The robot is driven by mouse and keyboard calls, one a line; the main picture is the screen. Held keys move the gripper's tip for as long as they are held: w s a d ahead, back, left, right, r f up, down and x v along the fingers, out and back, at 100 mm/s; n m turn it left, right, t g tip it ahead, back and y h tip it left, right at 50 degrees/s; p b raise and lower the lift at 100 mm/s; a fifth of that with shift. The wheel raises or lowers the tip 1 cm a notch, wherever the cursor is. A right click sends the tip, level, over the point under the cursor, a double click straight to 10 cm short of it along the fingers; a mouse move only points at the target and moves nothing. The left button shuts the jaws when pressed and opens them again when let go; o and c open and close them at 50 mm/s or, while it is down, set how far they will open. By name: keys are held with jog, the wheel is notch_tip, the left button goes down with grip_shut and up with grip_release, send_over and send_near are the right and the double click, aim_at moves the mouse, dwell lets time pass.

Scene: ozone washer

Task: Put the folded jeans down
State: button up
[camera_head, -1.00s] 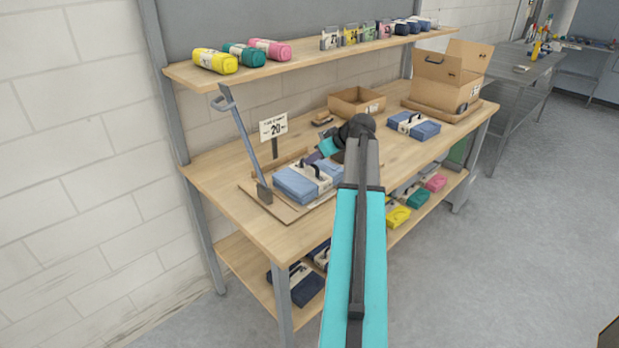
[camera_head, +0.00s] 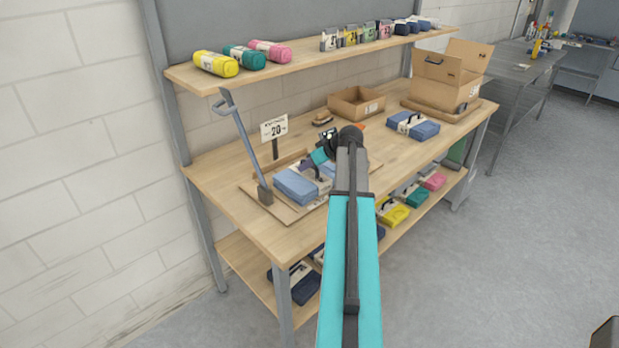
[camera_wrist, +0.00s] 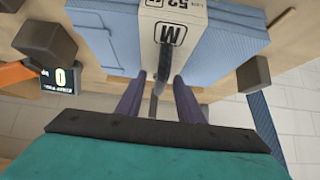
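The folded blue jeans (camera_head: 296,186) lie flat on a brown board (camera_head: 285,214) on the workbench. A pale paper band marked M (camera_wrist: 168,30) wraps them in the wrist view. A dark carry handle (camera_wrist: 163,72) stands up from the band. My gripper (camera_wrist: 159,82) is over the jeans, with one purple finger on each side of the handle. Gaps show between the fingers and the handle, so it looks open around it. In the head view my arm and wrist partly cover the jeans' right side.
A grey lever (camera_head: 240,135) rises left of the jeans, behind it a sign reading 20 (camera_head: 273,129). Dark blocks (camera_wrist: 253,75) flank the jeans. An open carton (camera_head: 357,103) and another blue bundle (camera_head: 413,125) stand right. A shelf (camera_head: 300,59) hangs above.

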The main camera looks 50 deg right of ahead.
jog(key=shift+c, duration=0.3)
grip_shut()
jog(key=shift+r, duration=0.1)
dwell(1.4)
